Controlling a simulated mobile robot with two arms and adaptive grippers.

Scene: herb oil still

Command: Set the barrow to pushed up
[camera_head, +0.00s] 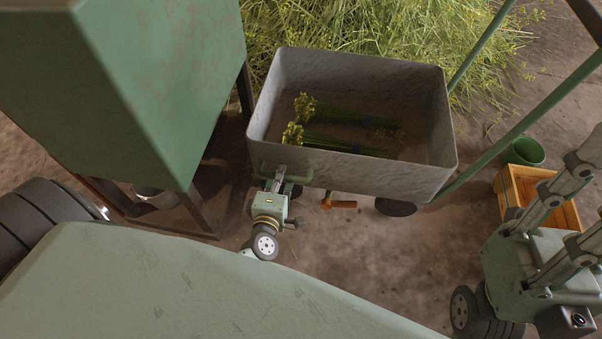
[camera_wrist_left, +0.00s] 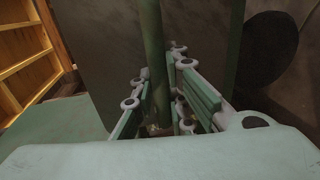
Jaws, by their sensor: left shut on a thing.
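The barrow (camera_head: 352,178) is a grey metal tub in the middle of the head view, with a dark wheel (camera_head: 395,208) under its near side. Two long green bars run from its right end toward the upper right. My left gripper (camera_head: 279,180) is at the tub's near left corner, shut on a green handle bar (camera_head: 300,179). In the left wrist view the green bar (camera_wrist_left: 152,60) stands between the fingers, with a dark wall behind. My right gripper (camera_head: 585,200) is at the right edge, away from the barrow; its fingertips are cut off.
Herb bundles (camera_head: 340,115) lie in the tub. A green tank (camera_head: 150,90) on dark legs stands close at the left. Cut herbs (camera_head: 360,25) are heaped behind. A wooden crate (camera_head: 510,190) and green bucket (camera_head: 525,151) stand at the right. An orange handle (camera_head: 342,204) shows below the tub.

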